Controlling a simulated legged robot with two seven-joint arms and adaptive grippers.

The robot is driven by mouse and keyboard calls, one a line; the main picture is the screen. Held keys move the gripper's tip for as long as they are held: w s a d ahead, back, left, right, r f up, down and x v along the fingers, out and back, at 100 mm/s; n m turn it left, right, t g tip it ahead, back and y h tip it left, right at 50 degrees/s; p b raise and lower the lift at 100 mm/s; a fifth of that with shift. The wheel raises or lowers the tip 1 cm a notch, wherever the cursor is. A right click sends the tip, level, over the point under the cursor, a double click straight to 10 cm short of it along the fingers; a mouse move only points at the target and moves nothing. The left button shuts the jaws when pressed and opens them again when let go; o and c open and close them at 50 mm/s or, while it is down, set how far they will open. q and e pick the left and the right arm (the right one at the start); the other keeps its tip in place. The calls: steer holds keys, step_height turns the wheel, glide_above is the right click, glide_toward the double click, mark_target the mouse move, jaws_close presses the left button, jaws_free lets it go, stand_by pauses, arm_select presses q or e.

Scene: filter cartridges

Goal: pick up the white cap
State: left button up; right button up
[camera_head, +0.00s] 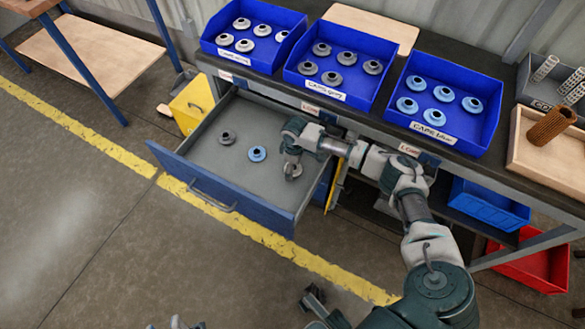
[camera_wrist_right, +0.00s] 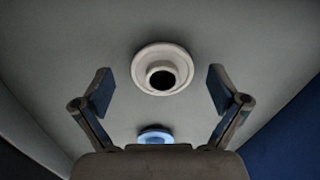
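The white cap (camera_wrist_right: 162,68) lies on the floor of the open drawer. In the wrist view it is a round flanged piece with a dark centre hole, just beyond and between the fingertips. My right gripper (camera_wrist_right: 161,87) is open around that spot, with a finger on each side and neither touching the cap. In the head view my right gripper (camera_head: 292,166) reaches down into the drawer and partly covers the white cap (camera_head: 293,171).
The drawer (camera_head: 190,158) also holds a grey cap (camera_head: 227,137) and a blue cap (camera_head: 257,153); the blue one shows in the wrist view (camera_wrist_right: 155,136). Blue bins of white, grey and blue caps stand on the bench above. The drawer's walls surround the gripper.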

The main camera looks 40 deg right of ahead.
steer(key=c, duration=0.8)
steer(key=shift+c, duration=0.7)
steer(key=shift+a, duration=0.2)
steer(key=shift+r, duration=0.1)
